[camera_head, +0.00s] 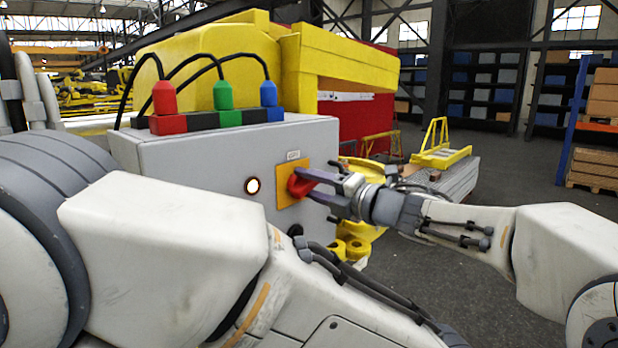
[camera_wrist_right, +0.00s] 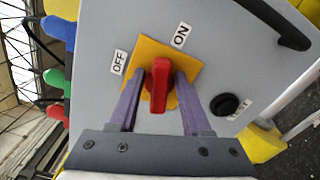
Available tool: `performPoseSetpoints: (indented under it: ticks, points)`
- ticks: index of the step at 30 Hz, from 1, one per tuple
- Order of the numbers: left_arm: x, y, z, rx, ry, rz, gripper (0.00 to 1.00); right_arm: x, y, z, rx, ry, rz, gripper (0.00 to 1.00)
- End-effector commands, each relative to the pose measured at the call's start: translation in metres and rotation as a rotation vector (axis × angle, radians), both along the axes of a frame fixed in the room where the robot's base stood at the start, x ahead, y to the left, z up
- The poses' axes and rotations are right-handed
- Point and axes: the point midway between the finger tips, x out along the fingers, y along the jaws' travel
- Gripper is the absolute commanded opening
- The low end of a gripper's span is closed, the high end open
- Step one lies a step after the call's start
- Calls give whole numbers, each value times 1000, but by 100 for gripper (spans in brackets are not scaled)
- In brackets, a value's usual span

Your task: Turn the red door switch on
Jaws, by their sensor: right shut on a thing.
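The red door switch (camera_head: 297,186) is a knob on an orange plate (camera_head: 284,195) on the front of a grey box (camera_head: 200,160). In the right wrist view, the red knob (camera_wrist_right: 160,85) stands upright in the picture. Its upper end lies between the OFF label (camera_wrist_right: 118,62) and the ON label (camera_wrist_right: 181,36); which one it points to is unclear. My right gripper (camera_head: 305,183) is closed on the knob, with one finger on each side of it. My left arm crosses the foreground, and its gripper is out of view.
A lit round lamp (camera_head: 252,186) sits left of the switch. Red, green and blue plugs with black cables (camera_head: 222,95) stand on top of the box. A black round button (camera_wrist_right: 224,104) is near the plate. Yellow machinery (camera_head: 345,62) stands behind.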

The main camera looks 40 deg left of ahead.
Motion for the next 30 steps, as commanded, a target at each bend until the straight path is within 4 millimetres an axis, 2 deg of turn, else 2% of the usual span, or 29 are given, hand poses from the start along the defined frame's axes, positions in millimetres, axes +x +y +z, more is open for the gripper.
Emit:
performPoseSetpoints:
  ticks: [13,30]
  points:
    - [0,0,16,0,0,1,0,2,-1,-1,23,282,-4,0]
    - [0,0,19,0,0,1,0,2,-1,-3,29,350,-5,0]
